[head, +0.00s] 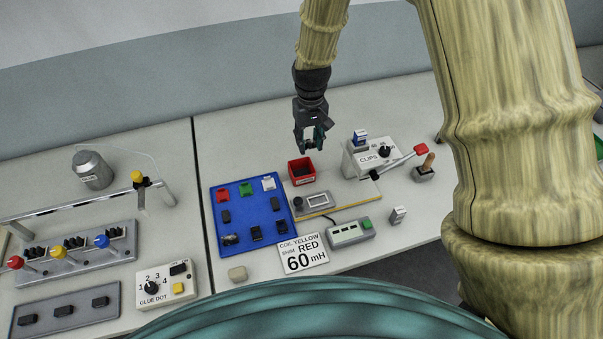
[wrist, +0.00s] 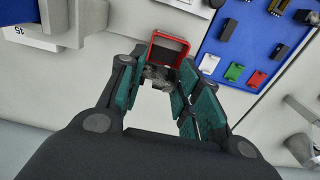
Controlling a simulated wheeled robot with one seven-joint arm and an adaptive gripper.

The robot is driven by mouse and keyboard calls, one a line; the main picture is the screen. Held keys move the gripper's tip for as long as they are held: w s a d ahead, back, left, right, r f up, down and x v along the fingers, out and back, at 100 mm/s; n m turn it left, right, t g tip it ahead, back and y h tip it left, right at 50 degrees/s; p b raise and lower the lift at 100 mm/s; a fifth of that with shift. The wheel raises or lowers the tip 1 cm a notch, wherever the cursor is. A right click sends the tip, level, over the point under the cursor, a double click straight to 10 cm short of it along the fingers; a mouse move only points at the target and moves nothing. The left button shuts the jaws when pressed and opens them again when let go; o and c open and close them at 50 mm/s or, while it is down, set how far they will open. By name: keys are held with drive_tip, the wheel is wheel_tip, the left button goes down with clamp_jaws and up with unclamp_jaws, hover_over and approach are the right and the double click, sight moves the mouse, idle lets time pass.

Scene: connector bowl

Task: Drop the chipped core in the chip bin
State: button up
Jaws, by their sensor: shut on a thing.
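My gripper (head: 314,143) hangs above the table, just behind and above the small red chip bin (head: 301,171). In the wrist view, my gripper (wrist: 157,82) is shut on a small dark grey, mottled piece, the chipped core (wrist: 157,76), held between the fingertips. The fingers partly cover it, and its chip cannot be made out. The red bin (wrist: 171,43) shows just beyond the fingertips in the wrist view, its open top facing me. In the head view the core is too small and dark to tell from the fingers.
A blue tray (head: 237,204) with red, green, white and dark pieces lies left of the bin. A grey gauge (head: 318,201) stands in front of the bin. A CLIPS device (head: 372,157) with a red-ended lever is at right. A sign (head: 302,256) stands in front.

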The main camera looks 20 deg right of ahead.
drive_tip(key=f+b, duration=0.1)
drive_tip(key=f, duration=0.1)
drive_tip(key=w+f+b, duration=0.1)
drive_tip(key=f, duration=0.1)
drive_tip(key=shift+w+f, duration=0.15)
drive_tip(key=shift+w, duration=0.05)
drive_tip(key=shift+f, duration=0.25)
drive_tip(key=shift+s+a+f+b, duration=0.1)
drive_tip(key=shift+s+f+b, duration=0.1)
drive_tip(key=shift+b, duration=0.2)
drive_tip(key=o, duration=1.1)
drive_tip(key=shift+s+r, duration=0.1)
drive_tip(key=shift+s, duration=0.05)
wheel_tip(320, 180, up, 12)
drive_tip(key=shift+f, duration=0.1)
